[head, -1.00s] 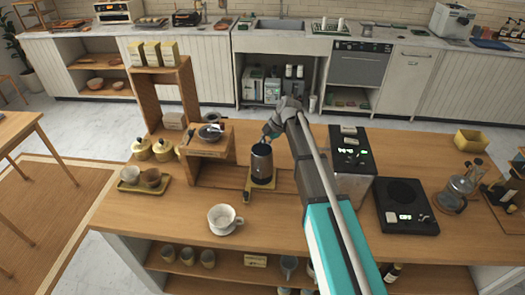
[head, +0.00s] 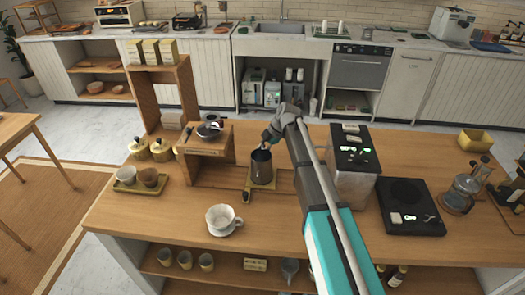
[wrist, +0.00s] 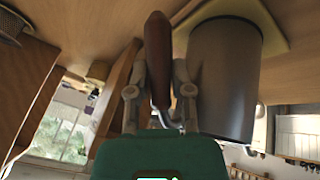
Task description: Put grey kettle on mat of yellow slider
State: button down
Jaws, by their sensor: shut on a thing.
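The grey kettle (head: 262,168) is a dark upright cylinder on the counter in the head view. It fills the upper right of the wrist view (wrist: 224,80). My gripper (wrist: 160,95) is shut on its brown handle (wrist: 158,60). The yellow slider's mat (head: 247,191) is under the kettle, with its front end showing. In the wrist view, the mat's pale yellow edge (wrist: 275,30) shows around the kettle's base. The base looks on the mat or very close to it; I cannot tell whether it bears on it.
A wooden stand (head: 206,141) with a small pan is left of the kettle. A white cup (head: 222,220) stands in front. A black-topped machine (head: 352,165) and a black scale-like device (head: 411,207) are to the right. Front counter space right of the cup is clear.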

jog(key=c, duration=0.5)
grip_release()
jog(key=shift+c, duration=0.2)
jog(key=shift+r, duration=0.2)
jog(key=p+v, duration=1)
jog(key=v, duration=0.1)
jog(key=shift+d+r+p, duration=0.2)
jog(key=shift+r+p, duration=0.1)
dwell(0.4)
